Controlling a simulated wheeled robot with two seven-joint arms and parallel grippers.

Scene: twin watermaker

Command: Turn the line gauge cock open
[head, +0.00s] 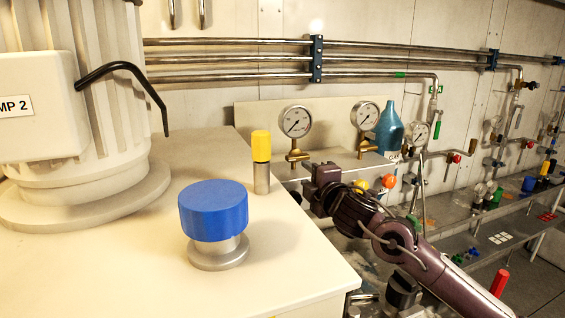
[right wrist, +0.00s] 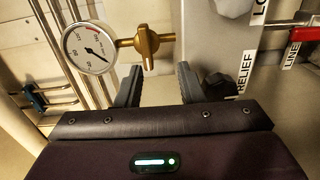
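In the right wrist view a round white pressure gauge (right wrist: 89,47) joins a brass gauge cock (right wrist: 147,43) with a flat wing handle. My right gripper (right wrist: 160,76) is open and empty, its dark fingers spread below the handle in that view; I see no contact. In the head view the left gauge (head: 295,122) and the middle gauge (head: 366,115) each stand on brass fittings at the panel. My right gripper (head: 322,185) is in front of them, its fingertips not clear there. I cannot tell which gauge the wrist view shows. My left gripper is not in view.
A blue-capped post (head: 213,215) and a yellow-capped post (head: 261,160) stand on the cream top (head: 110,265) at left. A teal bottle (head: 389,128) stands behind the arm. In the wrist view, a RELIEF label (right wrist: 245,73) and a red handle (right wrist: 307,34) are at right.

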